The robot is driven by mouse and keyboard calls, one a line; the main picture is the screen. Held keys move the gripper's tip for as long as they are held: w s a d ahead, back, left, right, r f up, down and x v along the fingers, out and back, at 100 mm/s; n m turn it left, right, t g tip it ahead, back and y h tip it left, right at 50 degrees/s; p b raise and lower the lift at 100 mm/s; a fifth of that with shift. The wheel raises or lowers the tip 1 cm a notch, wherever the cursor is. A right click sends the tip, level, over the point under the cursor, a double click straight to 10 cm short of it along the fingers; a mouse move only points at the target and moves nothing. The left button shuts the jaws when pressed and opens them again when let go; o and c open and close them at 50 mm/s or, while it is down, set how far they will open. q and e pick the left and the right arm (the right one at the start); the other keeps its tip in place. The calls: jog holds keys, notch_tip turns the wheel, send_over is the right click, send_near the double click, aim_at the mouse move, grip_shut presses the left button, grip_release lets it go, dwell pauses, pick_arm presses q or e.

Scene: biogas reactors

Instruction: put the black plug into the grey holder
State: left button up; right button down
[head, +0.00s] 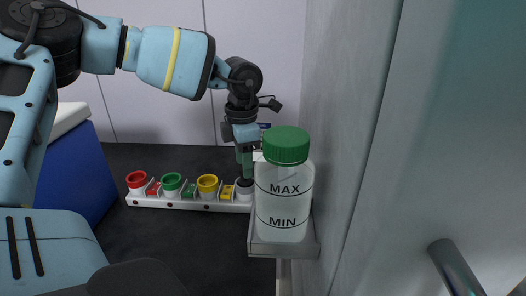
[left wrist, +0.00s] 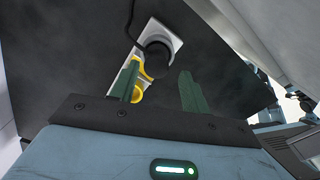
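The grey holder (head: 244,195) is a pale cup at the right end of the white strip on the dark surface. The black plug (head: 245,183) sits at the mouth of this holder. In the left wrist view the round black plug (left wrist: 154,60) overlaps the pale square holder (left wrist: 174,42), and a black cable runs from it; how deep it sits is hidden. My left gripper (head: 244,172) points down just above the plug. Its green fingers (left wrist: 158,78) are apart, with the plug between and just beyond the tips, and a gap shows on both sides. My right gripper is out of view.
The strip (head: 168,203) also carries a red cup (head: 136,180), a green cup (head: 172,182) and a yellow cup (head: 207,184). A green-capped bottle (head: 284,195) stands on a bracket close to the right of my gripper, by the grey wall. A blue box (head: 75,170) is at left.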

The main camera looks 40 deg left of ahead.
pick_arm(q)
jog(key=shift+r, duration=0.2)
notch_tip(320, 180, up, 12)
jog(key=shift+w+a+f, duration=0.15)
jog(key=shift+w+f, duration=0.05)
jog(key=shift+f, duration=0.05)
dwell(0.4)
jog(key=shift+f, duration=0.15)
dwell(0.4)
